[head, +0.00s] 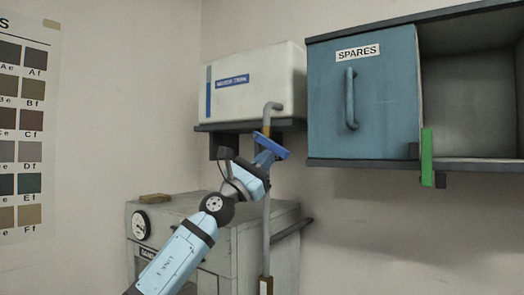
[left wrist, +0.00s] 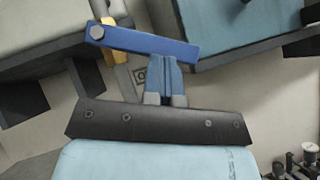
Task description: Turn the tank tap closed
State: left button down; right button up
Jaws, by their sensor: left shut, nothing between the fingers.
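The tank tap shows as a blue lever (head: 271,146) on the grey pipe beneath the white tank (head: 270,85). In the left wrist view the lever (left wrist: 150,42) slants slightly down to the right from a round bolt at its left end. A yellow-orange part (left wrist: 112,54) sits behind that end. My left gripper (head: 264,159) is just below the lever, with its fingers (left wrist: 163,62) together and empty. The fingertips meet the lever's lower edge in the picture; I cannot tell whether they touch. My right gripper is out of view.
A blue SPARES cabinet door (head: 362,95) with a handle is right of the tank, beside an open compartment. A green upright piece (head: 427,157) hangs at its lower edge. A grey cabinet with a gauge (head: 141,224) stands below. A colour chart (head: 25,120) is on the left wall.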

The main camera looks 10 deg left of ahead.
aim_at(276, 145)
pick_arm(q)
jog(key=n+t+y+p, duration=0.1)
jog(key=n+y+p, duration=0.1)
jog(key=n, duration=0.1)
jog(key=d+r+n+t+y+p, duration=0.1)
jog(key=n+t+y+p, duration=0.1)
jog(key=r+n+t+y+p, duration=0.1)
jog(key=n+t+y+p, duration=0.1)
jog(key=n, duration=0.1)
jog(key=shift+s+d+r+n+p, duration=0.15)
jog(key=shift+s+d+n+p, duration=0.15)
jog(key=shift+d+p, duration=0.1)
jog(key=shift+d+r+p, duration=0.1)
jog(key=shift+r+p, duration=0.05)
jog(key=shift+p, duration=0.75)
